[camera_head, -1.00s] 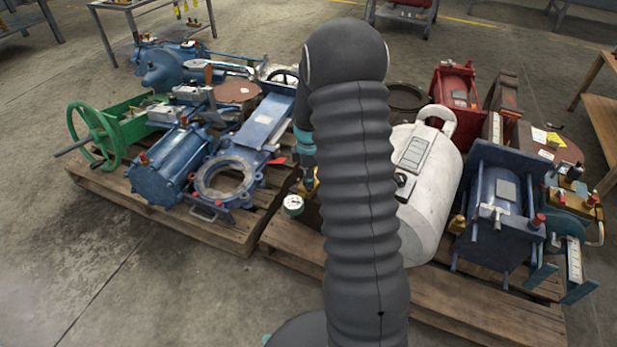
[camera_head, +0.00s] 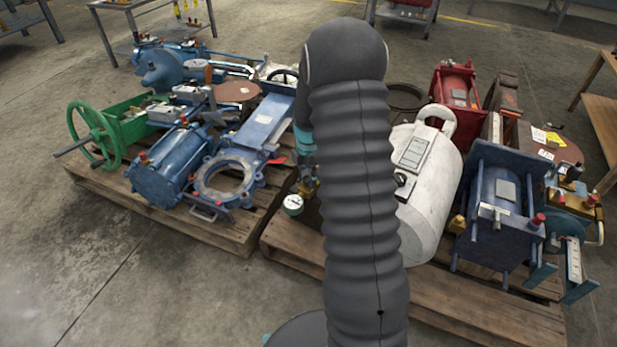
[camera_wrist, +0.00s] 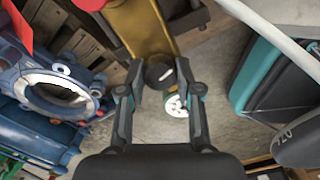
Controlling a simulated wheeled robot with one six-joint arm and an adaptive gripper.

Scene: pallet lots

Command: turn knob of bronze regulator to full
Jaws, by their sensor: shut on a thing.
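The bronze regulator (camera_wrist: 140,28) shows in the wrist view as a gold-brown body at the top centre. Its black knob (camera_wrist: 159,75) has a pale mark on top and sits between the two fingers of my gripper (camera_wrist: 158,78). My gripper is shut on the knob, one finger at each side. The regulator's round white gauge (camera_wrist: 176,105) lies just below the knob in the picture. In the head view a little of the regulator (camera_head: 309,188) and its gauge (camera_head: 293,204) show left of my arm; the knob is hidden there.
A white tank (camera_head: 428,200) stands right of my arm on the near wooden pallet (camera_head: 440,310). A blue flanged valve (camera_head: 228,182) is on the left pallet. A blue cylinder unit (camera_head: 497,215) stands farther right. The concrete floor at the lower left is clear.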

